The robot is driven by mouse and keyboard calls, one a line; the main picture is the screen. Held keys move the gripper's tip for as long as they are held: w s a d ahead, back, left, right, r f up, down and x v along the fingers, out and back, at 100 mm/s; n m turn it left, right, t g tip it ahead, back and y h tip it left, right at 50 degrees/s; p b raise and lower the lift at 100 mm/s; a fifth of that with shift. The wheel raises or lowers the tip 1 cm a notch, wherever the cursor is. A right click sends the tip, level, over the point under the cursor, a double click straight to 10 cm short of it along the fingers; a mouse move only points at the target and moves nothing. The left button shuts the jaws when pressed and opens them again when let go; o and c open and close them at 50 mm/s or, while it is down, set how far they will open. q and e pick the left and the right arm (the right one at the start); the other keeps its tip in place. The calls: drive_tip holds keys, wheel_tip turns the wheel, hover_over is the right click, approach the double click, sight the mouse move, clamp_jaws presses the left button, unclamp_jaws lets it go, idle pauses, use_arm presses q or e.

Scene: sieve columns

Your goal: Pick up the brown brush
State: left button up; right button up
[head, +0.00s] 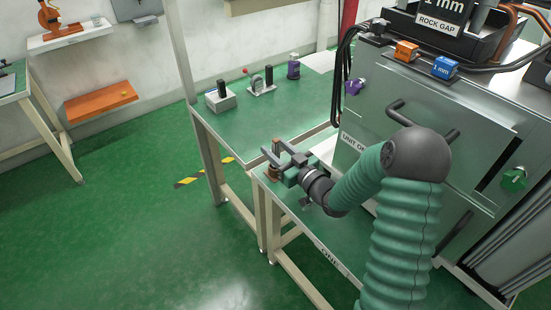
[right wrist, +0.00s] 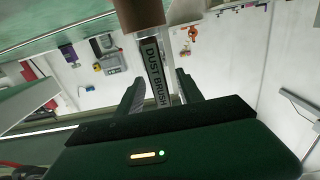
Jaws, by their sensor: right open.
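The brown brush stands upright near the left end of the nearer green bench in the head view (head: 276,147). In the right wrist view its brown part (right wrist: 165,13) shows at the top, with a strip marked DUST BRUSH running down between my fingers. My right gripper (head: 281,162) is open, with its fingers on either side of the brush. The right wrist view shows both dark fingers (right wrist: 159,82) apart, with a gap beside the strip. The fingers hide part of the brush in the head view. My left gripper is not in view.
A grey machine (head: 420,125) with a dark handle stands right of my arm. Green floor lies open to the left.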

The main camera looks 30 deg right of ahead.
drive_tip(key=shift+w+d, duration=0.1)
drive_tip(key=shift+w, duration=0.05)
clamp_jaws()
idle(0.4)
